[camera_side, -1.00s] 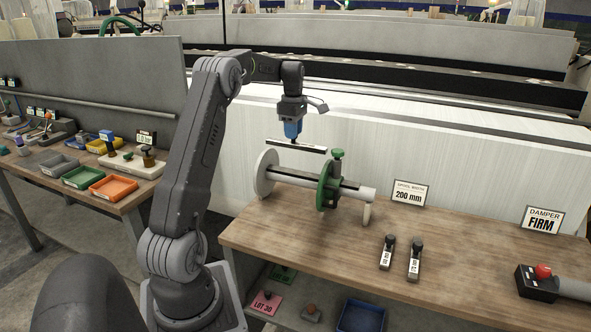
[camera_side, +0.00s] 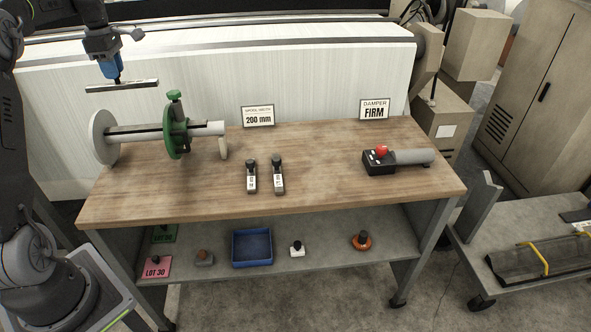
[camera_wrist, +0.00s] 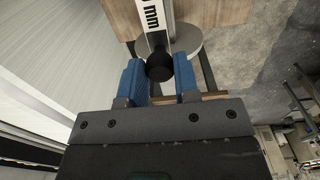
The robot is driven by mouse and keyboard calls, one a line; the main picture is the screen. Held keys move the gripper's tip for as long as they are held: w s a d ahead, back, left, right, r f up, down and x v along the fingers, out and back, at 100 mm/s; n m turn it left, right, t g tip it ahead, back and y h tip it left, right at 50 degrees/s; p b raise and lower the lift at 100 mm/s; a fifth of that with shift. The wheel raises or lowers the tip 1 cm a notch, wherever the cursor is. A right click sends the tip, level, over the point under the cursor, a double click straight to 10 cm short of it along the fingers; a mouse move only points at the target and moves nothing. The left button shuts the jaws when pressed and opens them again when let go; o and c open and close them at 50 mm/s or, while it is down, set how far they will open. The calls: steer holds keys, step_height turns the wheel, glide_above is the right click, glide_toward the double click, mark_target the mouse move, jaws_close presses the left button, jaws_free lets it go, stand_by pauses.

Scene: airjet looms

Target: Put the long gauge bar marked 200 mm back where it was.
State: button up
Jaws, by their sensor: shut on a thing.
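My gripper (camera_side: 118,78) is shut on the black knob of the long gauge bar (camera_side: 140,84). It holds the bar roughly level above the spool, clear of it. In the wrist view the blue fingers of my gripper (camera_wrist: 160,78) sit on either side of the knob, and the bar's white face (camera_wrist: 152,16) shows part of a marking ending in "mm". The spool (camera_side: 140,132) lies on the wooden bench with a pale flange at left and a green flange (camera_side: 176,140) with a green knob. Two shorter gauge bars (camera_side: 251,181) (camera_side: 278,180) lie side by side mid-bench.
A "200 mm" spool width sign (camera_side: 258,117) and a "FIRM" damper sign (camera_side: 374,109) stand at the bench's back. A damper with a red knob (camera_side: 381,151) lies at right. The shelf below holds a blue tray (camera_side: 252,248). The bench front is clear.

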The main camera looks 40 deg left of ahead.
steer(key=shift+r, duration=0.85)
steer(key=w+d+m, duration=0.3)
steer(key=w+d, duration=0.4)
steer(key=d, duration=0.4)
steer(key=w+d+m, duration=0.3)
steer(key=w+d, duration=0.4)
steer(key=d, duration=0.3)
steer(key=w+d+m, duration=0.3)
steer(key=w+d, duration=0.4)
steer(key=d, duration=0.4)
step_height(320, 180, down, 13)
steer(key=shift+w+d+f, duration=0.8)
steer(key=shift+d+f, duration=0.9)
steer(key=shift+f, duration=0.2)
steer(key=shift+w+d+f, duration=0.85)
steer(key=shift+d+f, duration=0.9)
steer(key=shift+f, duration=0.1)
steer(key=shift+w+d+f, duration=0.8)
steer(key=shift+d+f, duration=0.9)
steer(key=shift+f, duration=0.2)
steer(key=shift+f, duration=0.4)
